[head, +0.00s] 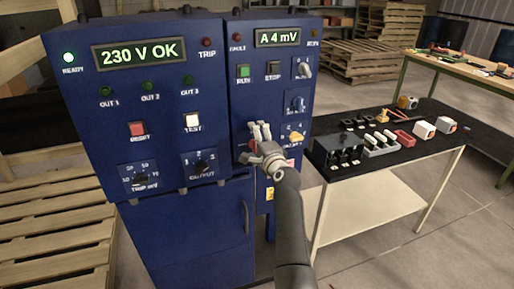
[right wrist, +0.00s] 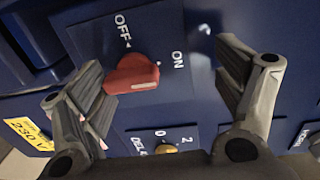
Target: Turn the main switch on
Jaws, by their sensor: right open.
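The red main switch knob (right wrist: 132,75) sits on a blue panel between the OFF and ON labels in the right wrist view. Its bar lies crosswise, with one end toward the ON side; I cannot tell its exact setting. My right gripper (right wrist: 168,95) is open, its fingers apart on either side of the knob, with visible gaps to it. In the head view my right gripper (head: 260,133) is in front of the lower left of the right-hand blue cabinet (head: 262,85) and hides most of the switch. My left gripper is not in view.
The left-hand cabinet (head: 95,90) shows "230 V OK" and a lit READY lamp. A DELAY knob (right wrist: 166,148) is just below the switch. A black-topped table (head: 400,160) with several small parts stands right of the cabinets. Pallets (head: 50,200) are at the left.

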